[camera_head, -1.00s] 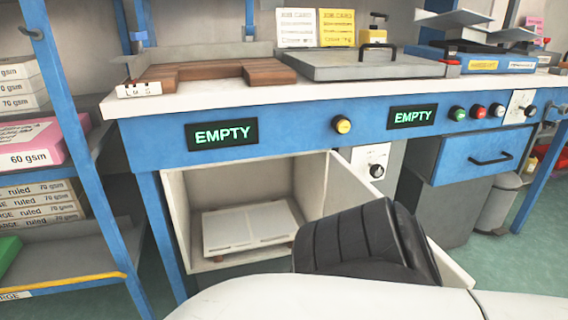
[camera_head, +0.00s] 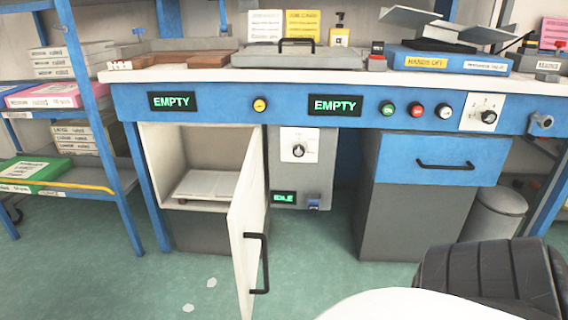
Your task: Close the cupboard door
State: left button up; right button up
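The white cupboard (camera_head: 153,165) under the blue bench stands open. Its white door (camera_head: 245,235) is hinged on the right side and swings out toward me. A black bar handle (camera_head: 262,262) is on the door's outer face, which faces right. A pale flat slab (camera_head: 207,185) lies on the cupboard floor. A black ribbed part of my own arm and a white part of my body show at the lower right. Neither gripper is in view.
The blue bench (camera_head: 215,128) with control buttons runs across the view. A grey unit with a dial (camera_head: 299,147) stands right of the cupboard. A blue drawer (camera_head: 430,158) and a grey bin (camera_head: 494,215) are further right. A shelf rack (camera_head: 95,100) is at left. The green floor in front is mostly clear.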

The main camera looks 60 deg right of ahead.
aim_at(246, 217)
jog(key=z, duration=1.6)
jog(key=k, duration=0.45)
jog(key=z, duration=0.05)
jog(key=i, duration=0.9)
jog(key=u, duration=0.7)
